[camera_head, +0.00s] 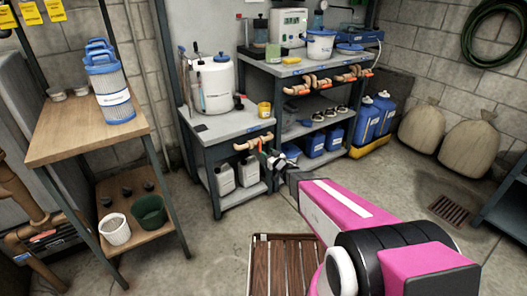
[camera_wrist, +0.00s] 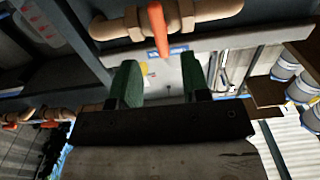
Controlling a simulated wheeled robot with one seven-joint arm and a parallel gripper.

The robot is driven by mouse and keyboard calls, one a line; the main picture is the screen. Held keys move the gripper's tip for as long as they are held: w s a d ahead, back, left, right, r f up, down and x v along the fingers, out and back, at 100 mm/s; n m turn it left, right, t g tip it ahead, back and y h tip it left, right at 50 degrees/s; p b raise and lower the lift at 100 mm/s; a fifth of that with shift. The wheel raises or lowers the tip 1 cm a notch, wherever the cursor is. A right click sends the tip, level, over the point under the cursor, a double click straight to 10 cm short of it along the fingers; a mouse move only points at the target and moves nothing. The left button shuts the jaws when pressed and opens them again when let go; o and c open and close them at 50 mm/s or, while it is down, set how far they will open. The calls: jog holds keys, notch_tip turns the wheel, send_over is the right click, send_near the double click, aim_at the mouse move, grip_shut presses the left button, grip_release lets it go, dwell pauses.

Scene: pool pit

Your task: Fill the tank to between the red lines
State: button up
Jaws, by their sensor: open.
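Below the bench top, a tan pipe valve (camera_head: 250,144) is fixed to the bench front. My gripper (camera_head: 268,160) is close to this valve, in front of the bench. In the wrist view, my gripper (camera_wrist: 158,78) has its two green fingers apart with nothing held between them. An orange valve handle (camera_wrist: 158,30) on a tan pipe (camera_wrist: 205,15) is just beyond the fingertips, apart from them.
A higher bench (camera_head: 300,67) to the right carries a white bucket (camera_head: 320,45) and more orange-handled valves (camera_head: 325,82). White jugs (camera_head: 225,180) stand on the lower shelf. A wooden table (camera_head: 75,130) with blue filter cartridges (camera_head: 110,95) is at left. A slatted wooden mat (camera_head: 283,265) lies on the floor.

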jog(key=v, duration=0.4)
jog(key=shift+s+d, duration=0.15)
jog(key=shift+s, duration=0.05)
jog(key=shift+d, duration=0.1)
jog(key=s+d+r+m+g+h, duration=0.1)
jog(key=s+d+m+g+h, duration=0.15)
jog(key=d+h, duration=0.35)
jog(key=s+d+r+m+g+h, duration=0.1)
jog(key=s+d+m+g+h, duration=0.15)
jog(key=d+h, duration=0.4)
jog(key=s+d+r+g+y, duration=0.1)
jog(key=s+d+g, duration=0.1)
jog(key=s+g, duration=0.3)
jog(key=s+d+r+m+g+y, duration=0.1)
jog(key=s+g, duration=0.4)
jog(key=s, duration=0.8)
jog(key=shift+s+d+r+m, duration=0.25)
jog(key=shift+d+r+m, duration=0.05)
jog(key=shift+d+r, duration=0.15)
jog(key=shift+w+y, duration=0.1)
jog(key=shift+y, duration=0.15)
